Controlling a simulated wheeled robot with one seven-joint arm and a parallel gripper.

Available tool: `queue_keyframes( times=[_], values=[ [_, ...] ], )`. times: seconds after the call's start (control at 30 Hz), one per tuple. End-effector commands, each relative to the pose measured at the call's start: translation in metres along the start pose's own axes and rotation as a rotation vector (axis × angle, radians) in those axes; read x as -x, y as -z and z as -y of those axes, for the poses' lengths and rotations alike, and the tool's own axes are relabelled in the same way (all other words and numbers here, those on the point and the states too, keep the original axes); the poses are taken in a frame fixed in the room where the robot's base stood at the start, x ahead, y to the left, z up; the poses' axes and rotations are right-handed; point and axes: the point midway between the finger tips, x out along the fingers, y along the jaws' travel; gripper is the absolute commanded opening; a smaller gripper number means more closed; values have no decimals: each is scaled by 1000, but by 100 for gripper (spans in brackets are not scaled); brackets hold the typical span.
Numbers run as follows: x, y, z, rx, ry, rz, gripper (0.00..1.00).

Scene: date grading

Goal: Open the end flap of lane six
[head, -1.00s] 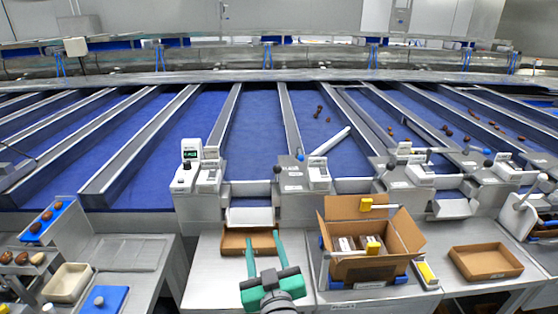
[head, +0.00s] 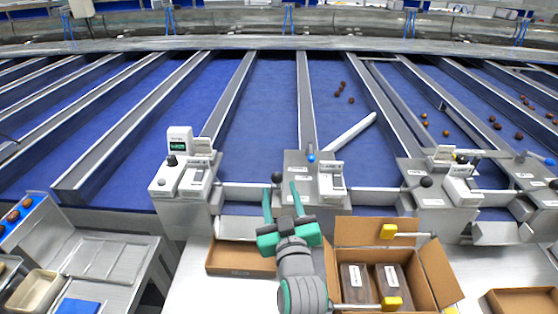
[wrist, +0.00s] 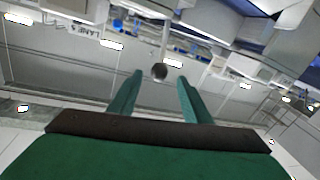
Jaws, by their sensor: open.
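My gripper (head: 281,189) is open, its two green fingers pointing away from me at the end of the blue lanes. A black ball knob (head: 277,178) shows between the fingertips in the head view. In the wrist view a dark round knob (wrist: 160,71) also lies between the fingers of my gripper (wrist: 160,84), with a gap on both sides; I cannot tell its depth. A metal end flap (head: 246,193) closes the lane left of the middle console (head: 300,172); another flap (head: 374,196) closes the lane to its right.
An open cardboard box (head: 430,270) with packs and yellow-handled tools stands right of my arm. A shallow brown tray (head: 238,262) lies to the left. A blue-knobbed lever (head: 311,157) and a pale diagonal bar (head: 350,132) are close on the right.

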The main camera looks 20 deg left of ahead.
Motion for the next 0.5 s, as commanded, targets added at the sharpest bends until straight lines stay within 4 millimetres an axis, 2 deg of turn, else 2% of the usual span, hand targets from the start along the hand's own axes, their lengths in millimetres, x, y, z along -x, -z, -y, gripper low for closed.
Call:
queue_keyframes(
  times=[0.17,0.5],
  values=[
    [-20,0,-1,0,-1,0,44],
    [-78,0,-2,0,-2,0,44]
  ],
)
